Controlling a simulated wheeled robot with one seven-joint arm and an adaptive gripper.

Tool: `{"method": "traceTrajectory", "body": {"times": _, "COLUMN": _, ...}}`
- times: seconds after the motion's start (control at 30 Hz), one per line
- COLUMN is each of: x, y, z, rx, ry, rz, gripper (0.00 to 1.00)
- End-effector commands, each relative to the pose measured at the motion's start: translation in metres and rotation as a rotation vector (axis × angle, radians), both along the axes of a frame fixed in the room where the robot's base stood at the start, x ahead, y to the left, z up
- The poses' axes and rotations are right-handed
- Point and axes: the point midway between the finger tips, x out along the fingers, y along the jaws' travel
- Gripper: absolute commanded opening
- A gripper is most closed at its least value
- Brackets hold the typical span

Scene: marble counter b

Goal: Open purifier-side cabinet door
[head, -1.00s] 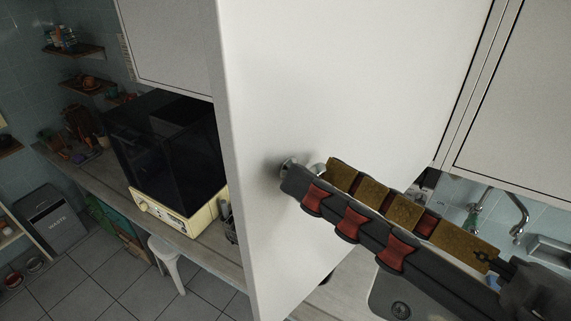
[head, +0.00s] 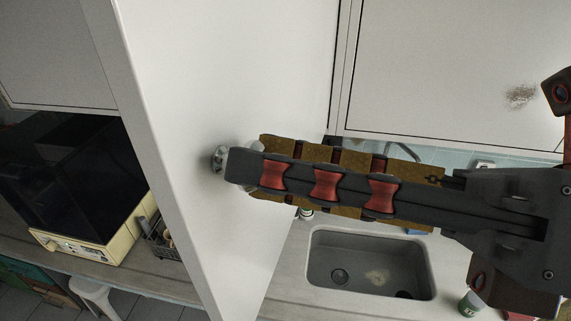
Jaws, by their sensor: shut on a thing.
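The white cabinet door (head: 190,60) stands swung out from the wall cabinets, its free edge running down the left of the view. A small round metal knob (head: 219,158) sits on the door face near that edge. My gripper (head: 243,165) reaches in from the right, its fingers lying nearly level in the picture. The fingertips are shut on the knob, and they hide part of it. The cabinet's inside is not clearly visible.
A closed white cabinet (head: 450,75) is at the upper right. Below it, a grey sink (head: 370,265) is set in the pale counter. A black and cream appliance (head: 85,195) stands on the counter to the left, beside a dark rack (head: 165,245). A green cup (head: 470,303) is at lower right.

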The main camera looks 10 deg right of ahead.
Motion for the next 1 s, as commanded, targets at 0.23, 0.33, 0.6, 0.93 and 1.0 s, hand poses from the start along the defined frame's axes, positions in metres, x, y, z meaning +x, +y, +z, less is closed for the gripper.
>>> {"method": "traceTrajectory", "body": {"times": 0.23, "x": 0.0000, "y": -0.0013, "z": 0.0031, "rx": 0.007, "ry": -0.002, "rz": 0.000, "gripper": 0.36}}
{"method": "traceTrajectory", "body": {"times": 0.33, "x": 0.0000, "y": -0.0007, "z": 0.0019, "rx": 0.004, "ry": -0.001, "rz": 0.000, "gripper": 0.41}}
{"method": "traceTrajectory", "body": {"times": 0.6, "x": 0.0000, "y": 0.0000, "z": 0.0005, "rx": 0.001, "ry": -0.001, "rz": 0.000, "gripper": 0.44}}
{"method": "traceTrajectory", "body": {"times": 0.93, "x": -0.0003, "y": -0.0009, "z": 0.0000, "rx": 0.000, "ry": 0.000, "rz": -0.001, "gripper": 0.44}}
{"method": "traceTrajectory", "body": {"times": 1.0, "x": -0.0008, "y": -0.0033, "z": 0.0000, "rx": 0.000, "ry": 0.001, "rz": -0.004, "gripper": 0.44}}
